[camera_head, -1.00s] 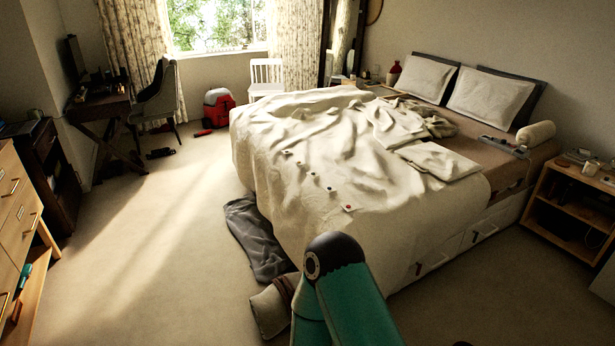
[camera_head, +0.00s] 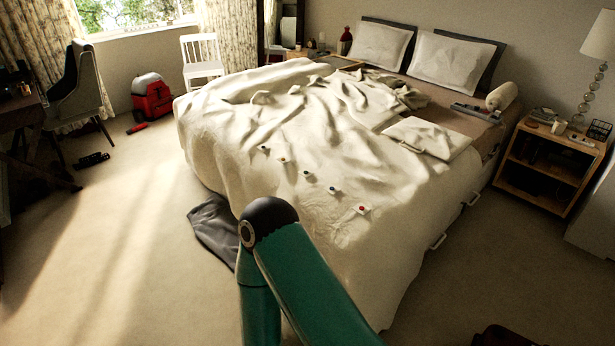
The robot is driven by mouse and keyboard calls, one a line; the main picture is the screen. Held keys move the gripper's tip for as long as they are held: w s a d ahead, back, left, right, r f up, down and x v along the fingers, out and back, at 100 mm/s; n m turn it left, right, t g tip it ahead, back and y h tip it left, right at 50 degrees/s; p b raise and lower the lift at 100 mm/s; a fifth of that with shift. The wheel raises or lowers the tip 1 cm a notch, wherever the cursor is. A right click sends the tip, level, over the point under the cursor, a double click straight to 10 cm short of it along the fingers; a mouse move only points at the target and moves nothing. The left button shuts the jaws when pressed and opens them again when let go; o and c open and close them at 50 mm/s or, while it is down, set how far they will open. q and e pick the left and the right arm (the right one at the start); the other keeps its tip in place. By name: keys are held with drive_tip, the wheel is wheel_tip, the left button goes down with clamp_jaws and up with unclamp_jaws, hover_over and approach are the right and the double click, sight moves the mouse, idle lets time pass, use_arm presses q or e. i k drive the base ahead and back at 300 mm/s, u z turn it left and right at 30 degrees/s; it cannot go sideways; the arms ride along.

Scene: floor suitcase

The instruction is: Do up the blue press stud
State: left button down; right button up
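A row of several small press studs runs across the pale cover of the bed (camera_head: 250,190), from upper left to lower right. The nearest one is a red stud (camera_head: 362,209). A dark stud (camera_head: 335,190) lies beyond it, and another stud (camera_head: 307,174) farther along. The studs are too small to tell which is blue, or whether any is open or done up. A teal arm link of mine with a black joint rises in the lower middle, in front of the bed's near side. Neither gripper is in view.
Grey cloth (camera_head: 212,228) lies on the floor against the bed's left side. Open carpet (camera_head: 110,250) stretches to the left. A wooden bedside table (camera_head: 545,165) stands right of the bed. A red vacuum cleaner (camera_head: 151,98) and a white chair (camera_head: 201,60) are at the back.

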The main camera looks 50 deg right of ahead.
sight(332, 190)
drive_tip(key=u, duration=0.2)
drive_tip(key=i, duration=0.8)
drive_tip(key=z, duration=1.6)
drive_tip(key=i, duration=0.2)
drive_tip(key=z, duration=1.7)
drive_tip(key=k, duration=0.7)
drive_tip(key=z, duration=0.4)
drive_tip(key=i, duration=1.65)
drive_tip(key=u, duration=0.35)
